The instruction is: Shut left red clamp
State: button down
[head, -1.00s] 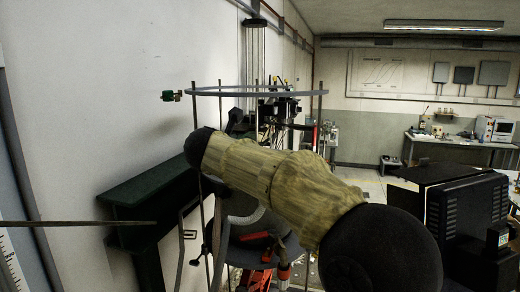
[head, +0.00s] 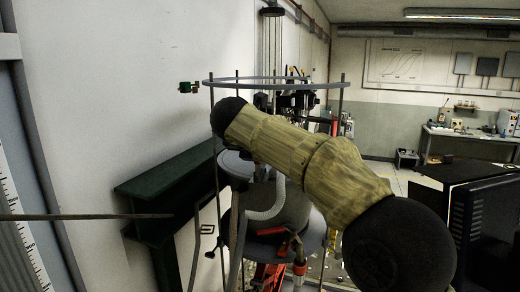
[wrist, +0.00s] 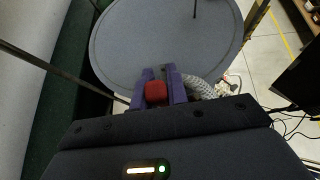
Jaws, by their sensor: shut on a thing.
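My gripper (wrist: 158,92) shows in the wrist view with purple fingers shut on a red block (wrist: 156,91), which looks like a red clamp's handle, at the near rim of the round grey lid (wrist: 150,40). The handle's lower part and any clamp body are hidden behind my wrist. In the head view my padded arm covers part of the tank and my gripper cannot be made out. A red lever (head: 271,230) lies at the grey vessel's front. I cannot tell whether it is the same clamp.
A braided hose (wrist: 200,87) runs close to the right finger. A ring on thin posts (head: 212,130) surrounds the tank. A dark green beam (head: 165,185) stands at the left wall, and a black box (head: 490,225) stands at the right.

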jog(key=c, duration=1.4)
grip_release()
jog(key=b+v, duration=0.4)
jog(key=v, duration=1.3)
jog(key=shift+s, duration=0.2)
